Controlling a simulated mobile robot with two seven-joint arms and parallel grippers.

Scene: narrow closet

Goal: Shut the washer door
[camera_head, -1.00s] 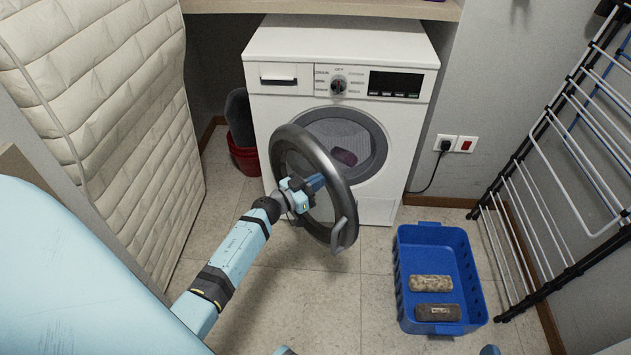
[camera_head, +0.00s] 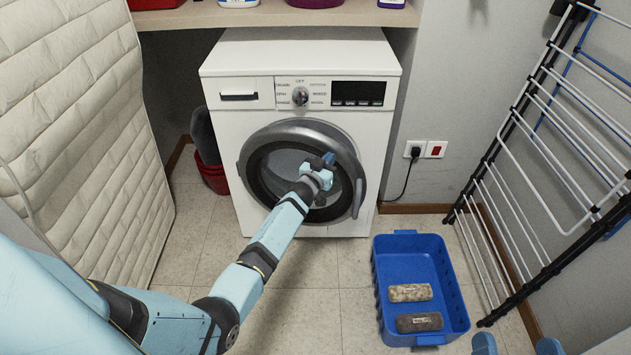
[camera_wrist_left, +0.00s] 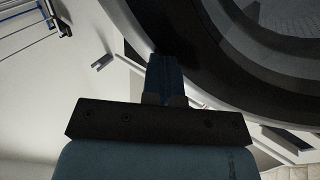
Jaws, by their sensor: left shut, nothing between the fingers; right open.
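The white washer (camera_head: 225,135) stands at the back under a shelf. Its round door (camera_head: 253,170), with a grey rim and dark glass, lies over the front opening, flush or nearly flush; I cannot tell whether it is latched. Its handle (camera_head: 358,198) is at the right edge. My left gripper (camera_head: 328,160) is shut and empty, at the right half of the door and seemingly against it. In the left wrist view, the shut fingers (camera_wrist_left: 163,78) overlap the dark door ring (camera_wrist_left: 205,70). My right gripper (camera_head: 516,346) is open at the bottom right edge, far from the washer.
A blue crate (camera_head: 379,290) with two brick-like items stands on the floor at front right. A drying rack (camera_head: 520,160) leans at the right wall. A quilted mattress (camera_head: 80,130) stands on the left. A red bucket (camera_head: 212,178) is beside the washer.

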